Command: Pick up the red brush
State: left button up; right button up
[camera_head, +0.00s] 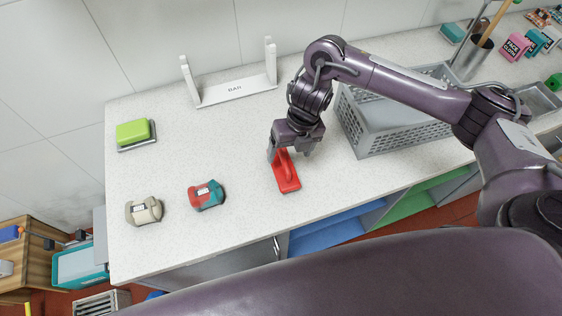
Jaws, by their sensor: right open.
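The red brush (287,180) lies on the speckled white counter (240,230), with its handle pointing up toward my right gripper. My right gripper (289,152) reaches down from the right arm and is right at the brush's handle end. Its jaws are open, one finger to the left and one to the right of the handle. The gripper body hides part of the handle's far end, and I cannot tell whether a finger touches it. My left gripper is not in view.
A grey crate (377,142) stands just right of the gripper. A teal-red object (206,196), a beige one (144,211) and a green sponge-like block (133,132) lie left. Counter in front of the brush is clear.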

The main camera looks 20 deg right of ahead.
aim_at(285, 164)
jog(key=shift+s+a+f, duration=0.2)
jog(key=shift+s+f, duration=0.35)
jog(key=shift+f, duration=0.05)
jog(key=shift+w+a+f+p, duration=0.15)
jog(key=shift+f+p, duration=0.35)
jog(key=shift+f, duration=0.1)
jog(key=shift+w+a+f+p, duration=0.15)
jog(key=shift+f+p, duration=0.3)
jog(key=shift+f, duration=0.15)
jog(key=shift+w+a+f, duration=0.1)
jog(key=shift+w+f, duration=0.05)
jog(key=shift+f, duration=0.35)
jog(key=shift+w+a+f, duration=0.1)
jog(key=shift+f, duration=0.35)
jog(key=shift+s, duration=0.15)
jog(key=shift+f, duration=0.1)
jog(key=c, duration=1.1)
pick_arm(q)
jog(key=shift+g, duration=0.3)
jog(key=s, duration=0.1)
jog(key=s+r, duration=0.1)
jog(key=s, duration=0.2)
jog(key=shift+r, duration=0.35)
